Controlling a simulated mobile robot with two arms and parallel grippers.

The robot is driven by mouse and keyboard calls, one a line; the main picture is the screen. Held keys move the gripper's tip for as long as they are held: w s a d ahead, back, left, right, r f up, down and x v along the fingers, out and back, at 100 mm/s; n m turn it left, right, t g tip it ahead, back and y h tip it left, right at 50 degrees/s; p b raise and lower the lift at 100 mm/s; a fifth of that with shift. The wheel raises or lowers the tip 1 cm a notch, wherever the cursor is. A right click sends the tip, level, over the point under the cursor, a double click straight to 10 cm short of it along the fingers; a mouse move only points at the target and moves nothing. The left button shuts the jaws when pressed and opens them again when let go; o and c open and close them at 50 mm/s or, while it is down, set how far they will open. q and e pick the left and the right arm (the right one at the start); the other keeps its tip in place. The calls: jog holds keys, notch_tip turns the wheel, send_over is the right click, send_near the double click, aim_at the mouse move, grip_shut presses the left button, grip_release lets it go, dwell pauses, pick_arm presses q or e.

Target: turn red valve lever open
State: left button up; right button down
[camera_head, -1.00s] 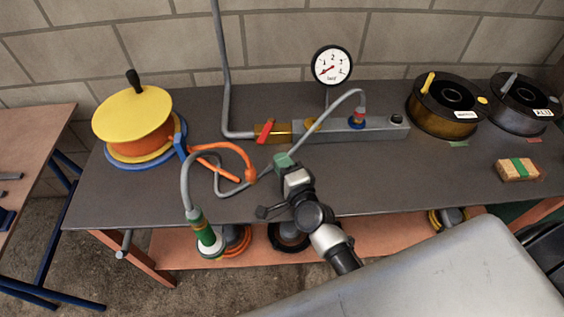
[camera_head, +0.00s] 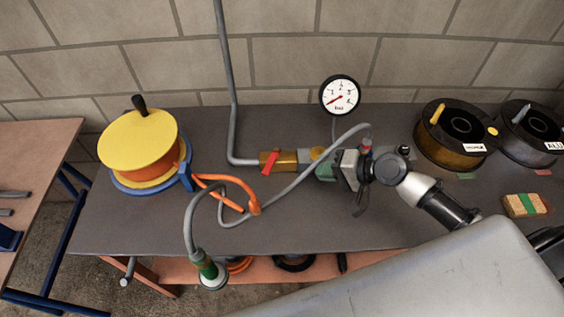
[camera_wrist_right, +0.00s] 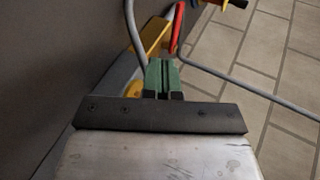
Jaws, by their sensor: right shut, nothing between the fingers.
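The red valve lever (camera_head: 271,162) sits on a brass-yellow valve body (camera_head: 288,160) on the pipe along the back of the table. It slants across the left part of the body. In the right wrist view the lever (camera_wrist_right: 177,27) shows just beyond the fingertips, beside the yellow body (camera_wrist_right: 152,38). My right gripper (camera_head: 324,169) has green fingers pressed together, empty, just right of the valve and apart from the lever. The closed fingers (camera_wrist_right: 163,74) also show in the wrist view. My left gripper is in neither view.
A pressure gauge (camera_head: 340,95) stands behind my right gripper. A grey hose (camera_head: 292,187) curves close to the gripper. A yellow-topped orange reel (camera_head: 138,143) is at left, dark spools (camera_head: 455,135) at right. The middle front of the table is clear.

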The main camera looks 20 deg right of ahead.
aim_at(271, 161)
jog(key=p+x, duration=0.1)
jog(key=x, duration=0.8)
jog(key=shift+r, duration=0.1)
jog(key=shift+w+a+r+p, duration=0.1)
jog(key=shift+w+a+p, duration=0.55)
jog(key=shift+w+a, duration=0.5)
jog(key=shift+a, duration=0.25)
